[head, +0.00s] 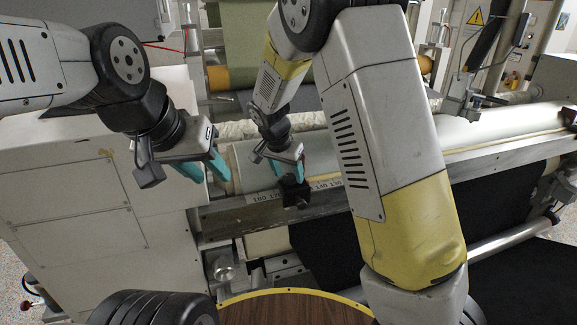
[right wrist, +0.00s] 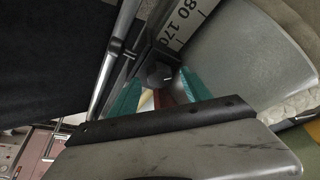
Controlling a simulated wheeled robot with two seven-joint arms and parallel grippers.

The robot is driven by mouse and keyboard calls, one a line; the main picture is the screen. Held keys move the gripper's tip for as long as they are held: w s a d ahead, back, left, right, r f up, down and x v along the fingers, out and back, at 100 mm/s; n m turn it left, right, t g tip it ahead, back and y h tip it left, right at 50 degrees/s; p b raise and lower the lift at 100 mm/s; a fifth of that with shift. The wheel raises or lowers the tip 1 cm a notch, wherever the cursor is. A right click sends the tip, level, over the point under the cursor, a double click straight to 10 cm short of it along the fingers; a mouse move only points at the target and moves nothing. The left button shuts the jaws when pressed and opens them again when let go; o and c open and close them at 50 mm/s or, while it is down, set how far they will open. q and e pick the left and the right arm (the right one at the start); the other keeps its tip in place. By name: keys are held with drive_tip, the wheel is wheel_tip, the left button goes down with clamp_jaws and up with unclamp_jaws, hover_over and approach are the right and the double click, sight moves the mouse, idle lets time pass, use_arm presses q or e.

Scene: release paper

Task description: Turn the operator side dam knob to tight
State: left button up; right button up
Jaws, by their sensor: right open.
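The side dam knob (head: 293,193) is a small black part on a black block at the front rail, beside a numbered scale (head: 328,184). In the right wrist view the round dark knob (right wrist: 158,74) shows beyond and between my fingertips. My right gripper (head: 290,175) is open, its teal fingers pointing down at the knob. In the right wrist view the right gripper (right wrist: 160,90) has its fingers apart on either side of the knob; whether they touch it I cannot tell. My left gripper (head: 213,176) is open and empty, left of the knob above the machine's left end.
A long grey roller (head: 475,131) runs behind the rail. A pale machine cabinet (head: 85,200) stands at the left. Black sheet (head: 318,240) hangs below the rail. A round metal fitting (head: 226,268) sits lower left of the knob.

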drive_tip(key=shift+f, duration=0.2)
drive_tip(key=shift+c, duration=0.3)
clamp_jaws()
